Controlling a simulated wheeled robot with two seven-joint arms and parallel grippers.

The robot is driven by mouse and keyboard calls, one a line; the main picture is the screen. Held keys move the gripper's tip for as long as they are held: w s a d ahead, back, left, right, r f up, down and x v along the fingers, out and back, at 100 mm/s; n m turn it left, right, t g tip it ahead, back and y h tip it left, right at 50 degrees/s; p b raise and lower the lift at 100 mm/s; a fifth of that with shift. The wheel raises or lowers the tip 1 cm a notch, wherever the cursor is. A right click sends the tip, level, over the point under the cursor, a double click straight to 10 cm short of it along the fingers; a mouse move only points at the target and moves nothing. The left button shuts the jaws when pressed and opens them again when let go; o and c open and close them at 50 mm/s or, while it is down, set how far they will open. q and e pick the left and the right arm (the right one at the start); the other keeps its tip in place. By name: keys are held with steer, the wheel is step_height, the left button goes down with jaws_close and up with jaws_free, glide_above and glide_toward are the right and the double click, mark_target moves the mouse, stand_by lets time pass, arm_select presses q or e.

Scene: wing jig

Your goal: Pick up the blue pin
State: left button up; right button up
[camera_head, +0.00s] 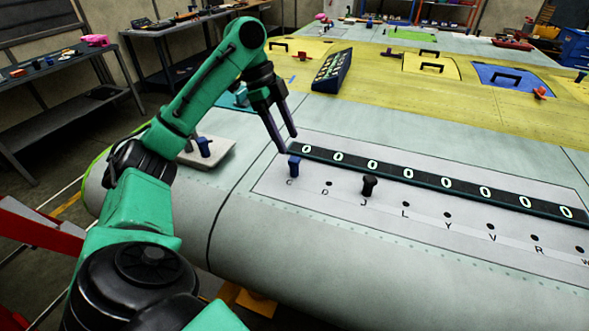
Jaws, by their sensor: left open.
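A blue pin (294,166) stands upright at the hole marked C, at the left end of the lettered row on the wing panel. A second blue pin (204,148) stands on a pale block (218,160) farther left. My left gripper (288,143) points down with its two dark fingers apart and nothing between them. Its fingertips appear just above and behind the pin at C; I cannot tell the exact gap. My right gripper is not in view.
A black pin (369,185) stands at the hole marked J. A dark strip with several zeros (430,181) runs behind the row. A dark button box (331,72) stands farther back. The wing surface in front of the row is clear.

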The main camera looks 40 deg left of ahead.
mark_target(293, 159)
arm_select(q)
steer(key=f, duration=0.2)
steer(key=w+f, duration=0.1)
steer(key=f, duration=0.1)
steer(key=shift+w+f, duration=0.1)
steer(key=f, duration=0.1)
steer(key=d+f, duration=0.1)
steer(key=f+p, duration=0.1)
steer(key=shift+s+d+f, duration=0.2)
steer(key=shift+d, duration=0.15)
steer(key=shift+d+f, duration=0.1)
steer(key=shift+w+f, duration=0.1)
steer(key=shift+c, duration=0.9)
jaws_close()
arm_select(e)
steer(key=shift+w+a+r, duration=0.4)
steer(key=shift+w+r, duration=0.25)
